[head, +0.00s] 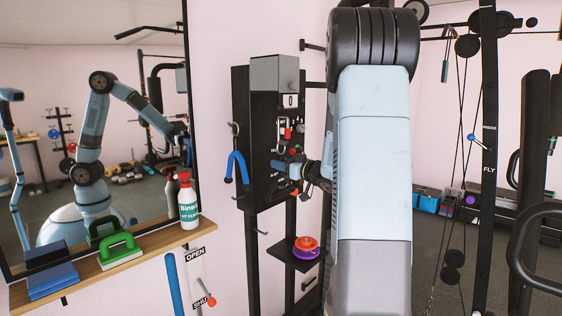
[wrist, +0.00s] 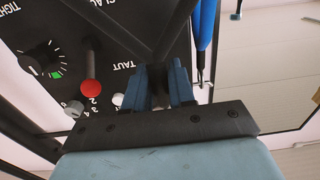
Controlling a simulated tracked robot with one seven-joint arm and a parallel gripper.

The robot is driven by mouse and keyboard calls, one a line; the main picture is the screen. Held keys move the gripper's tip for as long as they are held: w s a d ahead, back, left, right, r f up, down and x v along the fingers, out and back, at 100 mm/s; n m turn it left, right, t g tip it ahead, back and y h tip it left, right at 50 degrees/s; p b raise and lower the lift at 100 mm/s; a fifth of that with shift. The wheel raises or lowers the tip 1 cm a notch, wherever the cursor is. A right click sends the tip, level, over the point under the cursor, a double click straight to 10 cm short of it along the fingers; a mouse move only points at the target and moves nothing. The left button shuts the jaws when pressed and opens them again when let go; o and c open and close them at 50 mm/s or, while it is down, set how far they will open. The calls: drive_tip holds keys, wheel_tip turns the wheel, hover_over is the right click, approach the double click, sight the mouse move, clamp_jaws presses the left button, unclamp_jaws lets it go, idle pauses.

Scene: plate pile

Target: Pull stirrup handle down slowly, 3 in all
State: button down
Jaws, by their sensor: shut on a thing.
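My gripper (head: 290,166) is in front of the black machine panel in the head view, partly hidden by my own arm. In the wrist view my gripper (wrist: 168,84) has its two blue fingers closed around a dark bar. The bar appears to belong to the stirrup handle (wrist: 172,38), whose black struts spread in a V beyond the fingers. In the head view the handle is too small and covered to make out clearly. The counter display (head: 290,100) on the machine reads 0.
The panel carries a dial (wrist: 40,58) and a red-knobbed lever (wrist: 90,86). A blue forked tool (head: 237,167) hangs left of the panel. A small shelf with red and purple discs (head: 305,247) is below. A wooden shelf (head: 135,256) holds a spray bottle (head: 188,203).

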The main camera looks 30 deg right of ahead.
sight(282, 173)
drive_tip(key=shift+f, duration=0.35)
drive_tip(key=shift+f, duration=1.15)
drive_tip(key=shift+f, duration=1.3)
drive_tip(key=shift+f, duration=1.05)
